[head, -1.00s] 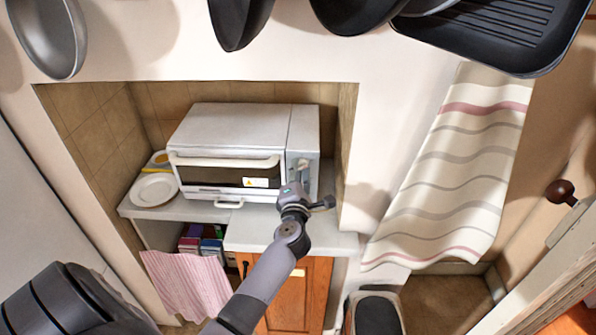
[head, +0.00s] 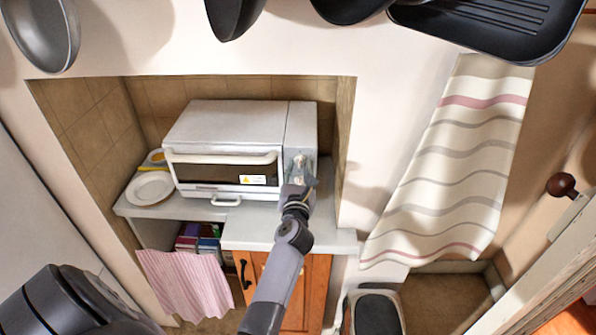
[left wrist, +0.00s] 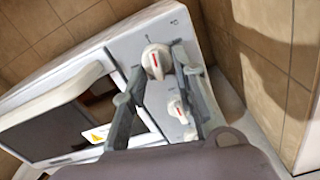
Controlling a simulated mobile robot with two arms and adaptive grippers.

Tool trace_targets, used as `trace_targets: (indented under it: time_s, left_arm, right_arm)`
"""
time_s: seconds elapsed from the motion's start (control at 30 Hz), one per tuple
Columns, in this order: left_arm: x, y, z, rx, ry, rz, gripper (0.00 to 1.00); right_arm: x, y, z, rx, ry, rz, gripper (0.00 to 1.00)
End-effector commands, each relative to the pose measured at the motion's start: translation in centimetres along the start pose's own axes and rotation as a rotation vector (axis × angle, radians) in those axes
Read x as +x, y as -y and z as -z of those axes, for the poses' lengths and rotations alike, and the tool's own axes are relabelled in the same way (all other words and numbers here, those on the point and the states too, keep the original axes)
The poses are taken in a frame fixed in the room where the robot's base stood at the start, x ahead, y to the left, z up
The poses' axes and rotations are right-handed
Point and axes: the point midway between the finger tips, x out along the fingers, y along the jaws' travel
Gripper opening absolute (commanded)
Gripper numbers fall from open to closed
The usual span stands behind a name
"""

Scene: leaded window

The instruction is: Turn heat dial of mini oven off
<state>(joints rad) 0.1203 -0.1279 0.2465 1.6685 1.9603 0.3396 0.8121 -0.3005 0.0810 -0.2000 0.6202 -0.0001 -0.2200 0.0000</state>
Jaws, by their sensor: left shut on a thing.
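The white mini oven (head: 225,122) stands on a counter in a wall recess, with its door shut. Its control panel (left wrist: 150,27) is on the right side. In the left wrist view an upper dial (left wrist: 155,61), white with a red mark, sits between my left fingertips. A lower dial (left wrist: 177,109) with a red mark shows between the fingers, nearer the palm. I cannot read which dial is for heat. My left gripper (head: 300,178) is at the panel, shut on the upper dial. It also shows in the left wrist view (left wrist: 157,72). My right gripper is out of view.
Pans (head: 480,25) hang above the recess. White plates (head: 150,188) lie left of the oven. A pink striped cloth (head: 185,285) hangs below the counter (head: 262,228). A striped towel (head: 450,170) hangs on the right. The recess wall is close to the panel's right.

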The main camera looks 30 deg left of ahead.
Motion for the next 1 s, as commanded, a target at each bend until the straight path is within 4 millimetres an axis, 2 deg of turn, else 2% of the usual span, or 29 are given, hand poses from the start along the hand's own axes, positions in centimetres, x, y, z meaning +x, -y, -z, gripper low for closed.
trace_targets:
  time_s: [0.4, 0.93, 0.97, 1.0]
  left_arm:
    - [-0.05, 0.23, 0.27, -0.181, -0.005, -0.001, 0.00]
    - [-0.06, 0.25, 0.27, -0.203, -0.006, -0.001, 0.00]
    - [-0.06, 0.25, 0.27, -0.203, -0.006, -0.001, 0.27]
    - [-0.06, 0.25, 0.26, -0.203, -0.006, -0.001, 0.30]
  right_arm:
    - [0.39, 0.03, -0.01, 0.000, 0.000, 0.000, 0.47]
    - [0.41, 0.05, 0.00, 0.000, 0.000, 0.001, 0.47]
    - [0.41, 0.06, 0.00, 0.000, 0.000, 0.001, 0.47]
    - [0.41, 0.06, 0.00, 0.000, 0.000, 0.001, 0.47]
